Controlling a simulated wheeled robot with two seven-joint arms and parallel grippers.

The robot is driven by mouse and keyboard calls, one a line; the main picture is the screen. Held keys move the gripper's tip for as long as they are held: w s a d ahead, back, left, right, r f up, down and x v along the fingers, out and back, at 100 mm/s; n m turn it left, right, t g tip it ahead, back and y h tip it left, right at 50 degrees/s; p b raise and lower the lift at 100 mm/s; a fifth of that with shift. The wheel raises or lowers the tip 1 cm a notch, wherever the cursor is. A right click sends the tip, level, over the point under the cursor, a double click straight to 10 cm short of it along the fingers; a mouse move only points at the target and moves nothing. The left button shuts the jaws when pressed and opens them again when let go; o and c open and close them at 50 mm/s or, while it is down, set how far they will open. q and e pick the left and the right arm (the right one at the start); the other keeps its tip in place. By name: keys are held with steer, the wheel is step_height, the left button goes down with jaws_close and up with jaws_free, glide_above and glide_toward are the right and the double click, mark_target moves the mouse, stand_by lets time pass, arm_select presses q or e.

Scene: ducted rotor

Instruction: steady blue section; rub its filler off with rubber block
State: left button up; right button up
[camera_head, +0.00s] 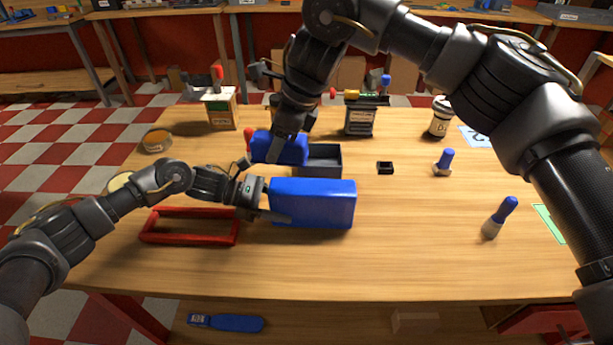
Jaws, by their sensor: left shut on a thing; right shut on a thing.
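The blue section (318,204) is a large blue box-like piece standing on the wooden table near the middle. My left gripper (268,201) is shut on its left end. My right gripper (279,150) comes down from above and is shut on a smaller blue block (293,148), which looks like the rubber block. The block is behind the section in the picture, with a small gap between them. No filler can be made out on the faces of the section that show.
A dark open tray (326,160) stands just behind the section. A red frame (188,240) lies at left. The front right table is clear.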

arm_select(q)
steer(key=o, duration=1)
steer(key=v, duration=1.2)
